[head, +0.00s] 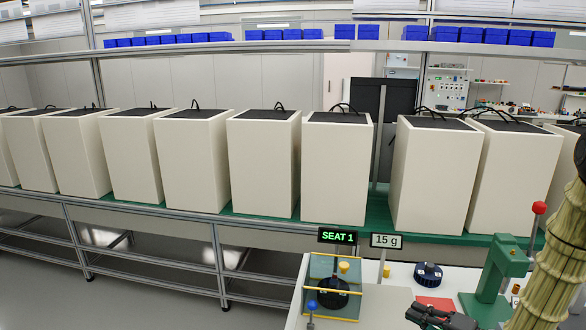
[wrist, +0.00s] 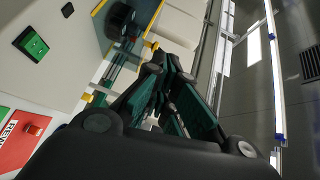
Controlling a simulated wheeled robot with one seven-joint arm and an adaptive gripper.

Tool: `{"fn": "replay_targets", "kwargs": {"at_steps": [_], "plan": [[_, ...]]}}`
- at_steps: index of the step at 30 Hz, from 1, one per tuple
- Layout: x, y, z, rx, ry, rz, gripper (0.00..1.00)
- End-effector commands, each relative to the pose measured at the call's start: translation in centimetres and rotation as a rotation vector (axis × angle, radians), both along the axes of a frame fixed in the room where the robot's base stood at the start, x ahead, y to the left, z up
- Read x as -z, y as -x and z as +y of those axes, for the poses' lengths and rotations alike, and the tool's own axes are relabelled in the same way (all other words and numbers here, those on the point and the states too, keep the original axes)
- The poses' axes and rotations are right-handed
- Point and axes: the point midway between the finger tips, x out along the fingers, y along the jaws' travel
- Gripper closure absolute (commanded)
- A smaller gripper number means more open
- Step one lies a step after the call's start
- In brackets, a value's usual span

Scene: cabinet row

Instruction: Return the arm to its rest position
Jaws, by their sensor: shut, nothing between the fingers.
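My gripper (head: 438,316) shows at the bottom edge of the head view, dark, above the right part of the white worktop (head: 392,312). In the wrist view my gripper (wrist: 160,72) has its two fingers together, with nothing held between them. My arm comes down at the right edge of the head view, and the link just behind the gripper is cut off by the frame. The gripper appears apart from the fixtures, but the exact gap is hard to tell.
A yellow-edged fixture (head: 318,272) with a dark round part stands left of my gripper. A green press (head: 493,272) with a red knob stands close on its right. A dark blue knob (head: 428,274) lies behind. Cream cabinets (head: 335,170) line the bench. Open floor (head: 140,300) is at left.

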Motion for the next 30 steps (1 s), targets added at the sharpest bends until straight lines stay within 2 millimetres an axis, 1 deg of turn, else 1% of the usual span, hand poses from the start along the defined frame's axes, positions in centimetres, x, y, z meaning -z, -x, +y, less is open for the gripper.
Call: {"fn": "replay_targets", "kwargs": {"at_steps": [5, 11, 14, 17, 19, 20, 23, 24, 26, 27, 29, 30], "plan": [[2.0, 0.3, 0.6, 0.03, 0.066, 0.013, 1.0], [5.0, 1.0, 1.6, 0.068, 0.178, 0.038, 1.0], [7.0, 1.6, 2.3, 0.083, 0.249, 0.057, 1.0], [9.3, 2.5, 3.2, 0.092, 0.334, 0.086, 1.0], [11.3, 3.5, 3.9, 0.095, 0.409, 0.112, 1.0], [12.4, 4.1, 4.3, 0.093, 0.446, 0.127, 1.0], [16.2, 7.0, 5.5, 0.075, 0.594, 0.192, 1.0], [17.9, 8.5, 6.0, 0.059, 0.66, 0.225, 1.0], [20.2, 11.1, 6.6, 0.025, 0.758, 0.275, 1.0], [21.6, 12.9, 7.1, -0.002, 0.819, 0.308, 1.0], [23.5, 15.7, 7.6, -0.051, 0.907, 0.36, 1.0], [24.6, 17.8, 8.0, -0.09, 0.961, 0.395, 1.0]]}}
